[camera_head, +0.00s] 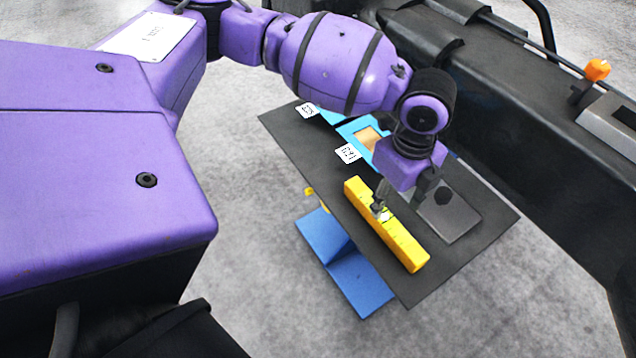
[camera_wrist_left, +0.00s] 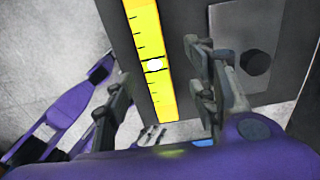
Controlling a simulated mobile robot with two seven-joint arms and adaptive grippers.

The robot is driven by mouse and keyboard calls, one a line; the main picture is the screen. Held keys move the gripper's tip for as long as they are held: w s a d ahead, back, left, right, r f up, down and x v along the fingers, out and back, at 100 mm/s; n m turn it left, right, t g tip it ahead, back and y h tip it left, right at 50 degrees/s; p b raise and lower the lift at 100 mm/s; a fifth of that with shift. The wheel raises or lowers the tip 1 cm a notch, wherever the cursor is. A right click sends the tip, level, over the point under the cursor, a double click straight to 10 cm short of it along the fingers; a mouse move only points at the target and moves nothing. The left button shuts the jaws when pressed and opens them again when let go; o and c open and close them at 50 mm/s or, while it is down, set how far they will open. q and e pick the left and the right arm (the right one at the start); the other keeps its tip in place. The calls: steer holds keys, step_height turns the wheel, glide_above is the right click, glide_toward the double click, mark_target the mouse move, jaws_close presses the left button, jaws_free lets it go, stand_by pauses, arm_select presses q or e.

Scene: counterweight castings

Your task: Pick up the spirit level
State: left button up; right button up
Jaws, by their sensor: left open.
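The yellow spirit level (camera_head: 408,246) lies flat on a dark board, its long side running toward the lower right. It has black marks and a white round spot, seen in the left wrist view (camera_wrist_left: 145,38). My left gripper (camera_head: 398,203) is open at the level. One finger shows in front of the level's middle in the head view, the other is off to the right. In the left wrist view, the level shows between the two fingers (camera_wrist_left: 158,76). I cannot tell whether they touch it.
The dark board (camera_head: 290,140) also bears a grey plate (camera_head: 462,222) with a black knob, right of the level. A blue frame (camera_head: 352,129) with a tan piece and white labels are behind. A blue stand (camera_head: 360,286) is below. A dark machine (camera_head: 515,95) stands at the right.

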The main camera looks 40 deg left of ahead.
mark_target(385, 217)
arm_select(q)
steer(key=shift+s+f, duration=0.3)
steer(key=shift+f, duration=0.25)
steer(key=shift+s+f, duration=0.25)
steer(key=shift+f, duration=0.25)
step_height(385, 217, down, 5)
steer(key=shift+a+r, duration=0.1)
steer(key=shift+r, duration=0.1)
steer(key=c, duration=0.7)
steer(key=shift+w, duration=0.1)
steer(key=c, duration=0.6)
steer(key=shift+r, duration=0.15)
jaws_close()
arm_select(e)
steer(key=shift+s+d+f, duration=0.1)
steer(key=shift+s, duration=0.45)
